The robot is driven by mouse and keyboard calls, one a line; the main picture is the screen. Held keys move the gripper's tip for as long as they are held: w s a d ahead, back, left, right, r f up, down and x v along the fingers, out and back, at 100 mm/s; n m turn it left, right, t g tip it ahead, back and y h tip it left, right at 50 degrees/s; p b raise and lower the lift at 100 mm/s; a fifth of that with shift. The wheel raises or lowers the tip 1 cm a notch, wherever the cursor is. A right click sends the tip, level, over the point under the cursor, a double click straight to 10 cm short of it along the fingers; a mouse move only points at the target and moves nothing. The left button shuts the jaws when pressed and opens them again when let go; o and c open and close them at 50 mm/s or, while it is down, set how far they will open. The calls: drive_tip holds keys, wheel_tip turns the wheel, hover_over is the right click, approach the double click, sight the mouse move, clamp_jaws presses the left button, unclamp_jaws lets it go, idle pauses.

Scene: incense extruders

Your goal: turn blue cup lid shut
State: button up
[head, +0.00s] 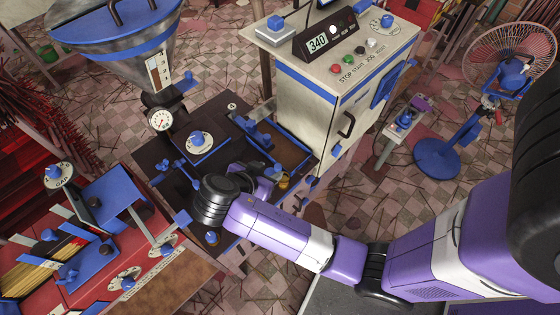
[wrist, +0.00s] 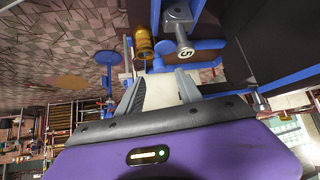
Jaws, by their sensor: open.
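A small brass cup (wrist: 145,42) shows in the wrist view just beyond my left fingertip, beside blue parts of the machine. It also shows in the head view as a yellow spot (head: 283,182) at the right edge of the dark machine bed.
The cream control cabinet (head: 318,115) rises behind the bed. A pressure gauge (head: 160,120) and a dial (head: 200,142) stand left. Tiled floor lies right, with a fan (head: 438,157).

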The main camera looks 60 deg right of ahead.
sight(277, 167)
drive_tip(key=shift+p+x, duration=0.55)
drive_tip(key=shift+x, duration=3.35)
clamp_jaws()
